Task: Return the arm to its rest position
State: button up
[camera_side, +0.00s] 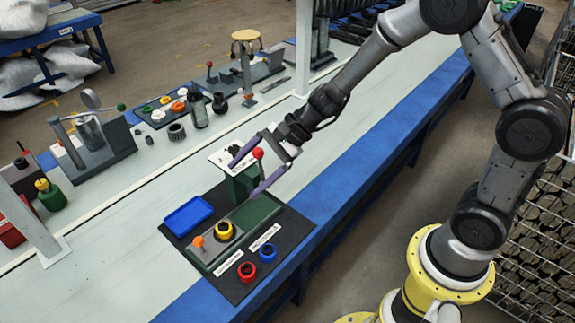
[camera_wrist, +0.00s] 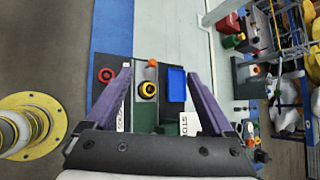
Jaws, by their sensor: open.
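My gripper (camera_side: 243,178) is open and empty. Its two purple fingers are spread above the green fixture (camera_side: 258,212) on the black mat (camera_side: 290,228), near the red-topped lever (camera_side: 258,154). In the wrist view, the open fingers (camera_wrist: 158,73) frame a yellow ring (camera_wrist: 147,89), an orange knob (camera_wrist: 152,62) and a blue tray (camera_wrist: 176,84). The side view shows the yellow ring (camera_side: 225,230) on the fixture. My arm reaches over the bench from its yellow base at the right. The gripper partly hides the fixture's back part.
A red ring (camera_side: 246,271) and a blue ring (camera_side: 268,252) lie at the mat's front, beside white labels. A white post (camera_side: 30,225) stands at the left, another (camera_side: 304,50) behind. Several tools and parts line the bench's far side. The blue bench edge (camera_side: 345,190) is clear.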

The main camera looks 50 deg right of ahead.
jog(key=s+r+n, duration=0.5)
jog(key=s+r, duration=0.1)
jog(key=r, duration=0.1)
jog(key=s+d+r+n+h, duration=0.3)
jog(key=s+d+n, duration=0.3)
jog(key=s, duration=0.4)
jog(key=s+d+r+n+h, duration=0.4)
jog(key=s+d, duration=0.4)
jog(key=s, duration=0.2)
jog(key=shift+n+t+h, duration=0.3)
jog(key=shift+n+h, duration=0.3)
jog(key=shift+n, duration=0.4)
jog(key=shift+r, duration=0.15)
